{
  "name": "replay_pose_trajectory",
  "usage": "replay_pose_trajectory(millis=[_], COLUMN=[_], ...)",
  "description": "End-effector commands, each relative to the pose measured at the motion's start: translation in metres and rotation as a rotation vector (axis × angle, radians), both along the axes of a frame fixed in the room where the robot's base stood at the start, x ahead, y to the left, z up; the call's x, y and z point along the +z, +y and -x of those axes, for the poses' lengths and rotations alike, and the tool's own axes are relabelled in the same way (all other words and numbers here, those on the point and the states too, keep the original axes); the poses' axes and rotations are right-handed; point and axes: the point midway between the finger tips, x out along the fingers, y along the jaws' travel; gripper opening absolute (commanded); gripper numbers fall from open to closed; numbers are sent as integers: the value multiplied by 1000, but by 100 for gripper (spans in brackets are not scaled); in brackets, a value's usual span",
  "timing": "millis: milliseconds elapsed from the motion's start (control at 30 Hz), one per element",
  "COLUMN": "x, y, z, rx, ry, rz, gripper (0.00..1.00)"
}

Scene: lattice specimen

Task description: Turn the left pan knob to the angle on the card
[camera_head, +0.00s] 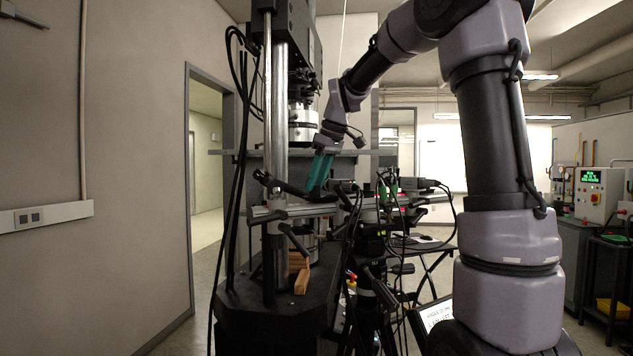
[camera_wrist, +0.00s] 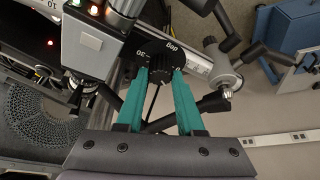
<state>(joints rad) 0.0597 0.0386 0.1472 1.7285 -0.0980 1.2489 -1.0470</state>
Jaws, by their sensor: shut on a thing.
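My gripper (camera_head: 319,172) has teal fingers and reaches down beside the test frame in the head view. In the wrist view its fingertips (camera_wrist: 163,72) are shut on a dark knob (camera_wrist: 161,80), one finger on each side. I take this to be the left pan knob; the fingers hide part of it. A black dial plate (camera_wrist: 152,50) with white "30" and "deg" marks lies just beyond the fingertips. The exact pointer setting cannot be read. A white card-like panel with dark text (camera_head: 436,312) stands low in the head view, partly behind my arm, its text too small to read.
A metal test column (camera_head: 275,120) on a black base (camera_head: 265,300) stands at left. Cameras, stands and hanging cables crowd the space right of it. In the wrist view, a grey box with lit lamps (camera_wrist: 95,42) and black clamp handles (camera_wrist: 228,35) sit close to the fingers.

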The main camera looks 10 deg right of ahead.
Motion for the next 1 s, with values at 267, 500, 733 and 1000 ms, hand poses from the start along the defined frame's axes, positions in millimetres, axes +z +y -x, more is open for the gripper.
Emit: replay_pose_trajectory(millis=[267, 500, 733, 1000], x=[0, 1, 1, 0], y=[2, 3, 4, 6], z=[1, 1, 1, 1], rx=[-176, -398, -616, -875], ry=[-2, -3, -3, -4], rz=[1, 1, 2, 2], gripper=[0, 0, 0, 0])
